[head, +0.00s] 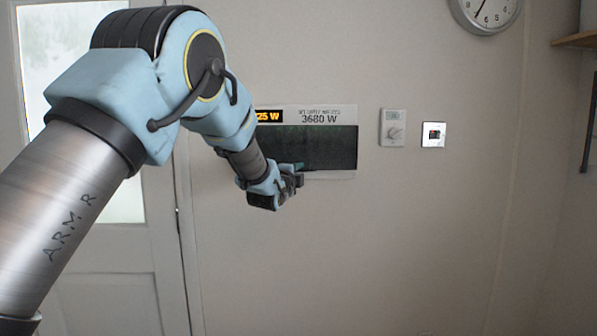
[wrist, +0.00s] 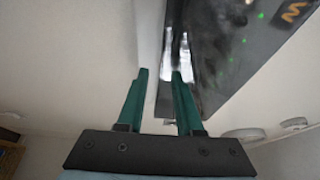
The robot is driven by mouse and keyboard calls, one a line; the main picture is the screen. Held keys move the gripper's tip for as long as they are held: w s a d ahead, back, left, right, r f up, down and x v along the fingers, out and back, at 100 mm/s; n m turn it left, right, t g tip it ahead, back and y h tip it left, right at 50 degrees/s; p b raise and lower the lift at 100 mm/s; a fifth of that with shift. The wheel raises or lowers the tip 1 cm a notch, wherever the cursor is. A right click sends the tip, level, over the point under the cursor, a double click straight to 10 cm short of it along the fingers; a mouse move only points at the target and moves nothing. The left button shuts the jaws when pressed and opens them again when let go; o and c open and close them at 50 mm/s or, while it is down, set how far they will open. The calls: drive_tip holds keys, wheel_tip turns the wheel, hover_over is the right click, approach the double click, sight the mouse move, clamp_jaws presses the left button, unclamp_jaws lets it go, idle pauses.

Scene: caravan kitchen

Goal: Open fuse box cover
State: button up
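The fuse box (head: 345,175) is a white panel on the back wall with a display reading 3680 W along its top. Its dark, see-through cover (head: 330,147) looks shut in the head view. My gripper (head: 298,168) is at the cover's lower left and hides that corner. In the wrist view, the two green fingers of my gripper (wrist: 160,73) stand apart with nothing clamped. The dark cover (wrist: 225,60) fills the upper right there, and its near edge appears between the fingertips. I cannot tell whether either finger touches it.
A thermostat with a dial (head: 393,128) and a small square switch (head: 433,134) are on the wall to the right. A round clock (head: 486,12) hangs above them. A white door with a window (head: 115,215) is at left behind my arm. The wall below the box is clear.

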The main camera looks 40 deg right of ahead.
drive_tip(key=shift+c, duration=0.2)
clamp_jaws()
idle(1.1)
